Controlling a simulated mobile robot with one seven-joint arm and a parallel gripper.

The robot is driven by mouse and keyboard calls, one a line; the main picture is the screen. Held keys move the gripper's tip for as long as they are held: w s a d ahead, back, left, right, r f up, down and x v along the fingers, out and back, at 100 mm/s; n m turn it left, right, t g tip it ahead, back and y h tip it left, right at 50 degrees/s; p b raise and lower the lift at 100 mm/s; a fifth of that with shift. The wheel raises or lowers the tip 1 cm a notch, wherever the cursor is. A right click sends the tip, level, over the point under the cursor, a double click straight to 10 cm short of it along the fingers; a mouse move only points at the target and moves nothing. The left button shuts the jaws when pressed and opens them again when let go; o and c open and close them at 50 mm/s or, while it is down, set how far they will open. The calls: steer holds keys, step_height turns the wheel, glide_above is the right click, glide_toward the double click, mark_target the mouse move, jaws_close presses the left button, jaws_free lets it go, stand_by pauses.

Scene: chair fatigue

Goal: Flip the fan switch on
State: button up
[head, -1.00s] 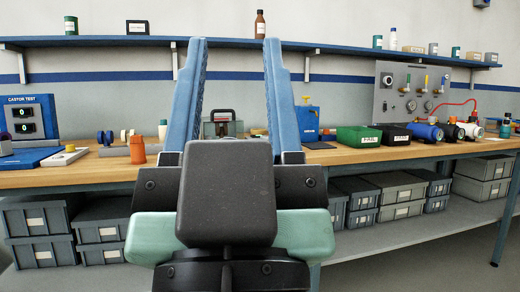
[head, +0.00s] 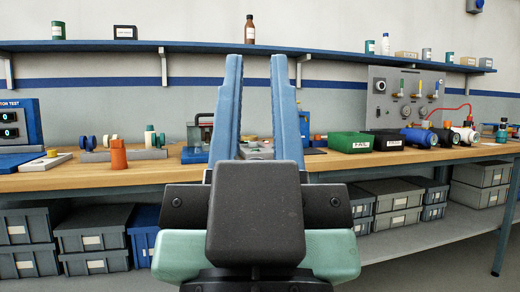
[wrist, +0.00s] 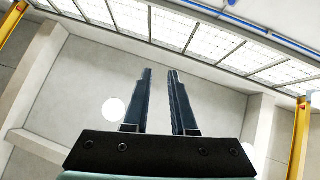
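No fan or clearly marked fan switch can be made out. A grey control panel (head: 378,112) with a black knob, gauges and coloured levers stands at the back right of the bench. A blue box (head: 474,6) is on the wall at the top right, cut by the frame edge; I cannot tell what it is. My gripper (head: 256,60) points upward in front of the bench, with its two blue fingers apart and nothing between them. In the wrist view my gripper (wrist: 160,72) shows the same gap, against the ceiling. The fingers hide part of the bench's middle.
A wooden bench (head: 180,178) runs across the view. It carries a castor test unit (head: 20,125), an orange cup (head: 118,155), a green bin (head: 350,142), a black bin (head: 392,140) and coloured rolls. A blue shelf (head: 200,45) holds bottles above.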

step_height(320, 180, up, 42)
steer(key=p, duration=4.1)
steer(key=shift+f, duration=0.25)
jaws_close()
steer(key=shift+f, duration=0.15)
steer(key=shift+w, duration=0.15)
